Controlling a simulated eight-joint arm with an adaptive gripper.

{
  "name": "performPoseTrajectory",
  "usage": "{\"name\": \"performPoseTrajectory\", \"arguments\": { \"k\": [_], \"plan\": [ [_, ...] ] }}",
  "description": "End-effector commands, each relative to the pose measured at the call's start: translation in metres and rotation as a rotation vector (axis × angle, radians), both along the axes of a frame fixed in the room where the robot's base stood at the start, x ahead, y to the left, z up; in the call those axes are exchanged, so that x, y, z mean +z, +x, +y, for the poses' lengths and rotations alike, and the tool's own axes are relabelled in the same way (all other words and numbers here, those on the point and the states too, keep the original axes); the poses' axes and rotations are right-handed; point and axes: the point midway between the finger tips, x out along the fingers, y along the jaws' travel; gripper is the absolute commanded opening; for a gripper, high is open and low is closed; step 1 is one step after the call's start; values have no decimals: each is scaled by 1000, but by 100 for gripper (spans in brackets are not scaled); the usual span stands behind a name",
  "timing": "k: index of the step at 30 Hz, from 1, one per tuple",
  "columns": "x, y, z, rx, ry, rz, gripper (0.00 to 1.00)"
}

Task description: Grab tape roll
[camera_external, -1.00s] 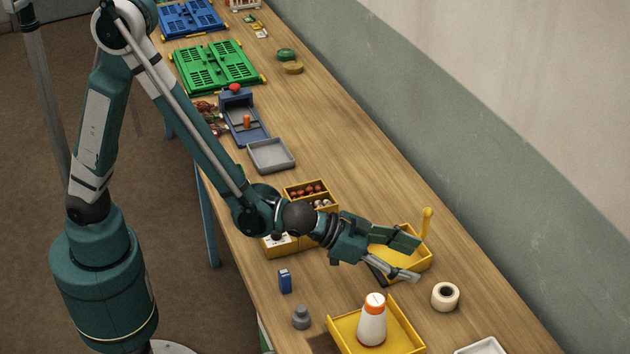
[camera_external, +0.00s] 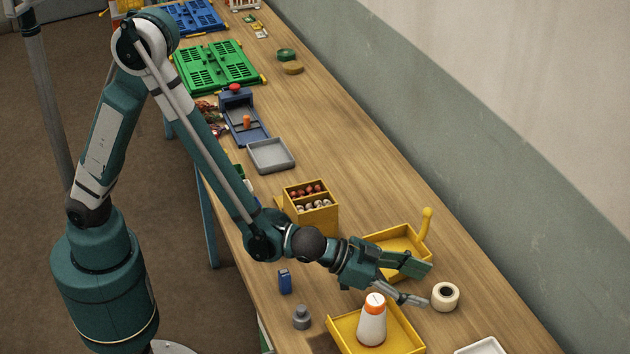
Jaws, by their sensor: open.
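The tape roll (camera_external: 445,297) is cream-white with a dark core. It lies on the bench to the right of the yellow tray with the white bottle. My gripper (camera_external: 430,284) is open, its two fingers pointing right toward the roll. The lower fingertip is close to the roll's left side in the picture; I cannot tell whether it touches. Nothing shows between the fingers.
A yellow tray (camera_external: 345,333) holds a white bottle (camera_external: 372,322) with an orange cap, just below my gripper. Another yellow tray (camera_external: 385,240) with an upright yellow handle (camera_external: 425,224) lies behind the gripper. A white tray (camera_external: 485,346) is at the lower right. Bare bench lies right of the roll.

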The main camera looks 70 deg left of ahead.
Motion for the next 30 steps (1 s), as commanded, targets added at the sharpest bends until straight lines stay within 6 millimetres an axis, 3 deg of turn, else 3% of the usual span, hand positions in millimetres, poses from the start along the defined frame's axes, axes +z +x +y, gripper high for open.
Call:
{"name": "performPoseTrajectory", "arguments": {
  "k": [19,30],
  "plan": [
    [-7,15,-7,0,-1,0,59],
    [-20,48,-20,0,-1,0,59]
  ]
}}
